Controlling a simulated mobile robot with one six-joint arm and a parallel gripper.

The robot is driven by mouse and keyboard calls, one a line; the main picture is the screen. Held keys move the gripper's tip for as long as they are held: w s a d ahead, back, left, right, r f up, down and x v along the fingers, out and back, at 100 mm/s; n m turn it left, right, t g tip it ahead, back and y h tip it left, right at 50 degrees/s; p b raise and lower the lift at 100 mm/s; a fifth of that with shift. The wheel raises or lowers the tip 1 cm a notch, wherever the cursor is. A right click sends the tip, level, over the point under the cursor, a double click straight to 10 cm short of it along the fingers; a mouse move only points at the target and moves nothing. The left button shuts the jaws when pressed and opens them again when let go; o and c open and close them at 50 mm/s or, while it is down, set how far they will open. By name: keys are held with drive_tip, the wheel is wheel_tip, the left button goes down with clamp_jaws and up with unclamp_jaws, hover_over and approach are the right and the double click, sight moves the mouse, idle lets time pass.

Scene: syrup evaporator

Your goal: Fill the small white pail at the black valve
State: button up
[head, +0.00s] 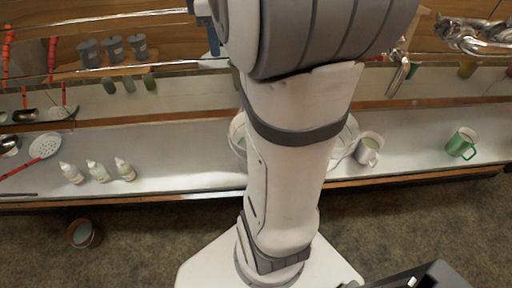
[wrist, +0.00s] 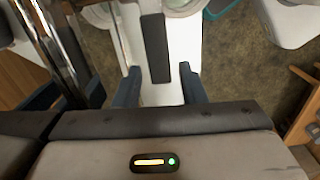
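A small white vessel with a handle (head: 370,146) stands on the counter just right of my arm in the head view. It may be the white pail; it is too small to be sure. I cannot make out a black valve; my arm hides the middle of the counter and the wall behind it. A metal spout-like fitting (head: 398,75) hangs above the counter, right of my arm. My gripper (wrist: 158,85) shows in the wrist view with its two dark fingers apart and nothing held between them. It is away from the white vessel.
A green mug (head: 461,143) stands at the right. Round pale rims show on both sides of my arm. White bottles (head: 97,171) and a skimmer (head: 45,145) are at the left. A brown bucket (head: 83,234) stands on the floor. The counter between the bottles and my arm is clear.

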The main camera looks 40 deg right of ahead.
drive_tip(key=shift+o, duration=1.1)
drive_tip(key=shift+r, duration=0.1)
wheel_tip(320, 180, up, 9)
drive_tip(key=p, duration=0.7)
drive_tip(key=shift+r+p, duration=0.1)
drive_tip(key=shift+p, duration=0.25)
